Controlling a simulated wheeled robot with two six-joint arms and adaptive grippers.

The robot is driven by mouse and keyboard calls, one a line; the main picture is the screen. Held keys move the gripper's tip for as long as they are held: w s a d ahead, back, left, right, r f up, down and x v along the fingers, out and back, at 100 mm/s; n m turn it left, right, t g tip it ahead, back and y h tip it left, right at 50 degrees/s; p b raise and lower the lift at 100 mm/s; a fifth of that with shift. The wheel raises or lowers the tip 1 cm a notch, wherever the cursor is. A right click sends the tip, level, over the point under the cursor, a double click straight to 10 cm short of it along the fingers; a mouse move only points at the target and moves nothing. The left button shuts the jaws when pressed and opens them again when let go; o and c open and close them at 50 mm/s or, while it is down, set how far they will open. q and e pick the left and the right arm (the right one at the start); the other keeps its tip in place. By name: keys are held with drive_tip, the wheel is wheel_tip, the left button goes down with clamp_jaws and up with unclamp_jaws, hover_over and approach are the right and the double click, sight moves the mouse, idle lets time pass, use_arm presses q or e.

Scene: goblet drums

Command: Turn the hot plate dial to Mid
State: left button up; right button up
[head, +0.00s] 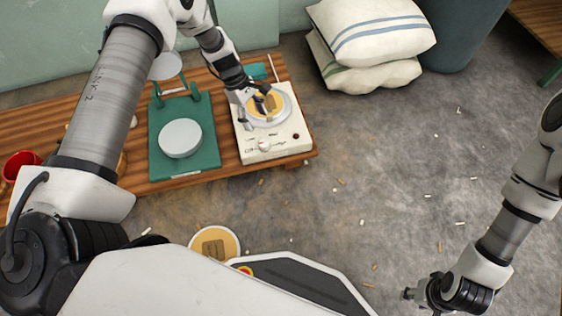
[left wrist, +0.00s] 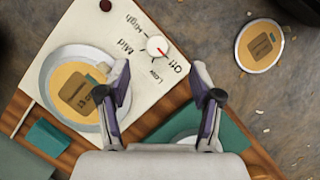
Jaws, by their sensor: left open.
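The hot plate (head: 284,150) is a white box on the wooden bench, with a round pan-like top holding a yellow disc. Its dial (left wrist: 157,46) is a white knob with a red mark, which appears to point toward the Off label. High, Mid, Low and Off are printed around it. The dial (head: 264,144) also shows on the front in the head view. My left gripper (left wrist: 164,85) is open and empty, above the hot plate, with the dial beyond its fingertips and not between them. My right gripper (head: 422,293) is low at the right, away from the bench; its jaws are unclear.
A green scale-like stand (head: 185,165) with a pale round plate is left of the hot plate. A red cup (head: 20,163) sits at the bench's left end. A yellow disc (head: 215,243) lies on the floor. Pillows (head: 370,50) are stacked behind.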

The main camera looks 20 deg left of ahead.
use_arm(q)
drive_tip(key=b, duration=0.3)
approach(263, 142)
drive_tip(key=f, duration=0.2)
drive_tip(key=b+x, duration=0.1)
drive_tip(key=x, duration=0.1)
drive_tip(key=b+x, duration=0.1)
drive_tip(key=x, duration=0.1)
drive_tip(key=b+x, duration=0.1)
drive_tip(key=x, duration=0.2)
drive_tip(key=shift+s+d+r, duration=0.1)
drive_tip(key=shift+d, duration=0.25)
drive_tip(key=shift+d+f, duration=0.2)
drive_tip(key=shift+f, duration=0.1)
use_arm(e)
wheel_tip(263, 142, down, 9)
drive_tip(key=shift+w, duration=0.15)
drive_tip(key=shift+f, duration=0.1)
use_arm(q)
drive_tip(key=c, duration=1.1)
